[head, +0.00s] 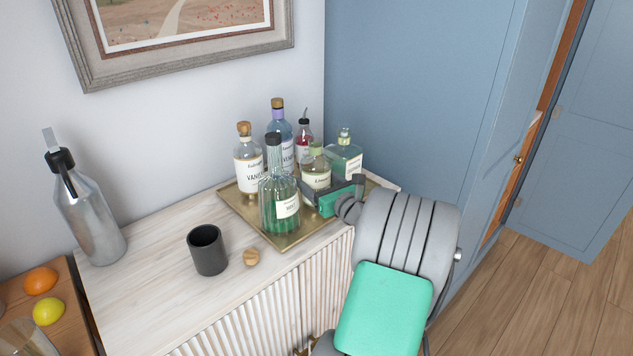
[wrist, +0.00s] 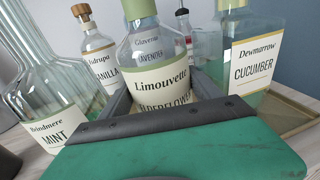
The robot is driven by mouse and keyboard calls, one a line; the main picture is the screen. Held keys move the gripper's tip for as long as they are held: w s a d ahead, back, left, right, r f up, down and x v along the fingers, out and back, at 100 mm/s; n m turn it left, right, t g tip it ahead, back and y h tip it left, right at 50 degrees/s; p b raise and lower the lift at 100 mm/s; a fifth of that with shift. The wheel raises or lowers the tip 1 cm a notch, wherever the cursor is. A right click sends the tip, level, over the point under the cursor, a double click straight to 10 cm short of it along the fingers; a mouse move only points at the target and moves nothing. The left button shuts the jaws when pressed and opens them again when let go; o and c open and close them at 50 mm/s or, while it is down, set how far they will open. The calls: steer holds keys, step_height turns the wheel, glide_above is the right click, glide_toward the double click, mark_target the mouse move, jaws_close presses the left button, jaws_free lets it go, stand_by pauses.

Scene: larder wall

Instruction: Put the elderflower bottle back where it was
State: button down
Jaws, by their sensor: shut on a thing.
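The elderflower bottle (head: 316,176) is clear with a pale green cap and a cream label. Its label reads "Limouvette" in the wrist view (wrist: 160,82). My gripper (head: 333,193) reaches in from the right and is shut around its lower body; the jaws also show in the wrist view (wrist: 165,104). The bottle is upright among other bottles at the brass tray (head: 309,231). Its base is hidden, so I cannot tell whether it touches the tray.
The mint bottle (head: 281,208) stands close in front-left, the cucumber bottle (head: 344,160) behind right. Vanilla (head: 249,172), lavender (head: 280,122) and a red-filled bottle (head: 304,140) stand behind. A dark cup (head: 207,251), a cork stopper (head: 252,257) and a metal bottle (head: 88,215) are left.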

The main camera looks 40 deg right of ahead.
steer(key=shift+r, duration=0.1)
steer(key=shift+c, duration=2)
jaws_free()
steer(key=shift+f, duration=0.25)
steer(key=shift+r, duration=0.1)
steer(key=shift+s, duration=0.3)
steer(key=s+a, duration=0.2)
steer(key=s, duration=0.9)
steer(key=shift+s+r, duration=0.15)
steer(key=shift+r, duration=0.2)
